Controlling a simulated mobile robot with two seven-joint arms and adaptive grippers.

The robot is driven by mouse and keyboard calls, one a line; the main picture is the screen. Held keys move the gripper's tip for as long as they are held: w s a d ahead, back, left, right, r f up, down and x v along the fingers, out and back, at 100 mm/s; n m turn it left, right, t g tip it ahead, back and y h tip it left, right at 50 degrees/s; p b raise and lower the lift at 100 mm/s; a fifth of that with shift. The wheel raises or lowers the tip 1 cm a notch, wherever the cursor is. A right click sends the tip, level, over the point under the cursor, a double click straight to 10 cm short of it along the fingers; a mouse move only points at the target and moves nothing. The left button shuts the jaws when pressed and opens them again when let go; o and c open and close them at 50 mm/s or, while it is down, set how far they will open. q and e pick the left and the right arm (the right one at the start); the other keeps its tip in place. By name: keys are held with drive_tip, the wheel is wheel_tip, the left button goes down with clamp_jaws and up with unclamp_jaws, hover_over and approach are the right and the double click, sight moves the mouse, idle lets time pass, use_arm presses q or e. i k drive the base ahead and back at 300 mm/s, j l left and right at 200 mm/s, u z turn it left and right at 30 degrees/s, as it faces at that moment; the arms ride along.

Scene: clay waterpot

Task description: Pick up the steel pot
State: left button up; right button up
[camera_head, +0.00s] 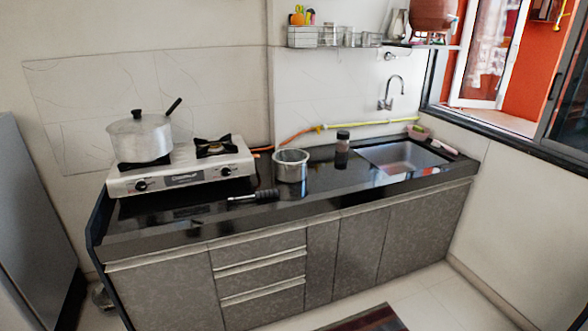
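An open, round steel pot (291,168) stands upright on the black counter, right of the stove. Its inside wall shows, but its bottom is hidden. A larger silver pot (139,140) with a lid and a black knob sits on the left burner of the stove. A dark handle sticks up behind its right side.
A two-burner stove (180,176) stands at the counter's left. A dark-capped jar (342,143) stands near the sink (400,158). Floor (440,300) shows before the cabinets.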

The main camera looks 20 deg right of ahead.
sight(290, 164)
drive_tip(key=i+l+z, duration=0.1)
drive_tip(key=i+l, duration=0.2)
drive_tip(key=l, duration=0.2)
drive_tip(key=i+l, duration=0.25)
drive_tip(key=l, duration=0.25)
drive_tip(key=i+l+z, duration=0.15)
drive_tip(key=i+l, duration=0.15)
drive_tip(key=l, duration=0.15)
drive_tip(key=i+l, duration=0.35)
drive_tip(key=k+l+z, duration=0.05)
drive_tip(key=l, duration=0.1)
